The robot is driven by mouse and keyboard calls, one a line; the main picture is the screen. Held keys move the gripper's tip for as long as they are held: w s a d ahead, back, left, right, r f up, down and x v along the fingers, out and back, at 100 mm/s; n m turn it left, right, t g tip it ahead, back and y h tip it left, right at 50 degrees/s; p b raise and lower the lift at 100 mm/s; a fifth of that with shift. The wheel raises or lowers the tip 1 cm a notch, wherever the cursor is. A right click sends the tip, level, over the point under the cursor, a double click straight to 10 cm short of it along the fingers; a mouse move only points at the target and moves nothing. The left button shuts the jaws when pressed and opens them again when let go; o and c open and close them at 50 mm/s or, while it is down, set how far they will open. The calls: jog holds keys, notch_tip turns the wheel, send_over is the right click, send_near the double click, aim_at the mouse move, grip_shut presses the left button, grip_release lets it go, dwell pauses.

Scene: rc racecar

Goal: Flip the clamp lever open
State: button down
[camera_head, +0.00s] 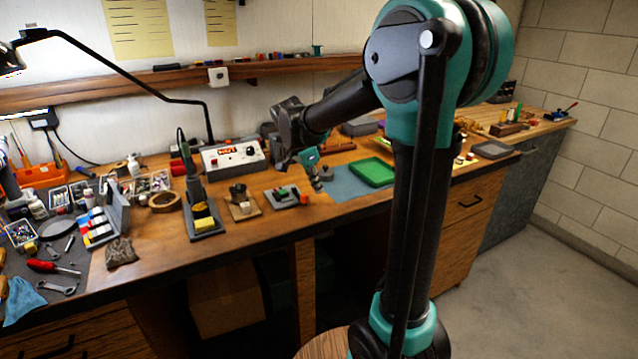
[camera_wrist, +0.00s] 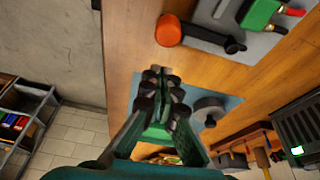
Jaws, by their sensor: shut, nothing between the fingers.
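The clamp lever is a black arm (camera_wrist: 212,38) with a round orange knob (camera_wrist: 168,30) at its end, near the top of the wrist view. In the head view my gripper (camera_head: 317,182) is just right of the fixture. The lever's tilt is unclear.
A blue mat (camera_head: 340,186) with a green tray (camera_head: 373,172) lies right of the fixture. A small wooden stand (camera_head: 243,208) and a black stand with a yellow sponge (camera_head: 205,222) are to its left. The bench's front edge is close by.

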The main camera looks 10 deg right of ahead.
jog(key=shift+s+a, duration=1)
jog(key=shift+a, duration=0.2)
jog(key=shift+s+a, duration=0.1)
jog(key=shift+a, duration=0.05)
jog(key=d, duration=0.4)
jog(key=shift+d+r, duration=0.15)
jog(key=shift+r, duration=0.1)
jog(key=w+v, duration=0.1)
jog(key=v, duration=0.8)
jog(key=shift+a+r, duration=0.25)
jog(key=shift+f, duration=0.1)
